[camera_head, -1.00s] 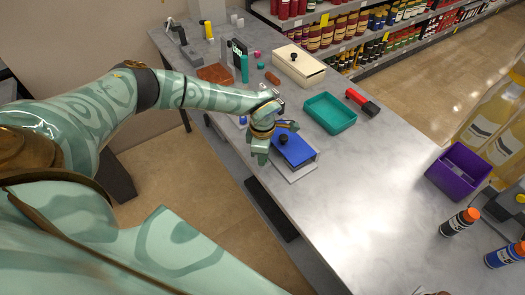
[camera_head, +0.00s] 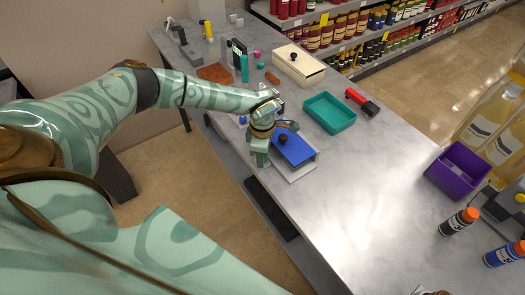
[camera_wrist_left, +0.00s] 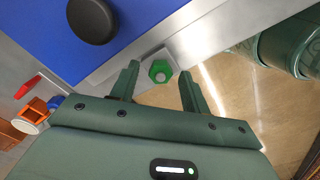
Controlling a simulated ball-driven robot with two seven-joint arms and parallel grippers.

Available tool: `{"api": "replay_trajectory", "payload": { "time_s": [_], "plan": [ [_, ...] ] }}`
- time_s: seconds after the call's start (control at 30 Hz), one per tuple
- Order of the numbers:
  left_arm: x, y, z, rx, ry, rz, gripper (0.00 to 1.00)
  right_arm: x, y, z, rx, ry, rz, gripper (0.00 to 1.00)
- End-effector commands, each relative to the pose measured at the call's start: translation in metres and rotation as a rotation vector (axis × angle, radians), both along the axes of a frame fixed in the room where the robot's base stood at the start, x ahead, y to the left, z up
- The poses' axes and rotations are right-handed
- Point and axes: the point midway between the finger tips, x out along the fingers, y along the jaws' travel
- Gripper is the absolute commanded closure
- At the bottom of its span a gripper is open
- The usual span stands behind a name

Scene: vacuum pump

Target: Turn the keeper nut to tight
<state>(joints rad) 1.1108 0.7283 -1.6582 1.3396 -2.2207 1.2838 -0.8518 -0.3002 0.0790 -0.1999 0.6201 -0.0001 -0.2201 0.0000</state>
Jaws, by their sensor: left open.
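A green hex nut (camera_wrist_left: 160,71) sits on a light grey plate (camera_wrist_left: 174,48) at the edge of a blue panel (camera_wrist_left: 40,35), in the left wrist view. The nut lies between the fingertips of my left gripper (camera_wrist_left: 160,78). The gripper is open, with a gap on both sides of the nut, and I cannot tell how far down the fingers reach. In the head view my left gripper (camera_head: 259,158) hangs at the left edge of the blue panel (camera_head: 294,149) and hides the nut. My right gripper is not in view.
A black knob (camera_head: 283,139) stands on the blue panel close to my left gripper. A teal tray (camera_head: 329,113), a red-handled tool (camera_head: 362,101) and a cream box (camera_head: 299,66) lie further back. A purple bin (camera_head: 458,170) is at the right. The counter's middle is clear.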

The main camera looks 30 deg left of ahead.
Motion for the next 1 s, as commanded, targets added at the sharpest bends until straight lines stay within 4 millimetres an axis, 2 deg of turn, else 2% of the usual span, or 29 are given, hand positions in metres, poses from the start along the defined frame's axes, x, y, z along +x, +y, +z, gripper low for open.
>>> {"api": "replay_trajectory", "payload": {
  "time_s": [0.17,0.4,0.6,0.8,1.0],
  "plan": [
    [0.001,0.000,0.022,-0.001,-0.003,0.000,0.54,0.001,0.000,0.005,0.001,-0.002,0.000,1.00],
    [0.001,0.001,0.086,-0.001,-0.006,0.000,0.54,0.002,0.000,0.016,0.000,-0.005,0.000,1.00],
    [0.001,0.001,0.134,0.000,-0.004,0.001,0.54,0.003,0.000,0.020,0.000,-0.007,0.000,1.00],
    [0.001,0.001,0.158,0.001,-0.002,0.000,0.54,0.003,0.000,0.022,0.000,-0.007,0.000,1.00],
    [0.000,0.001,0.163,0.000,-0.001,0.001,0.54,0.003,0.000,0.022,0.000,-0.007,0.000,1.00]
  ]
}}
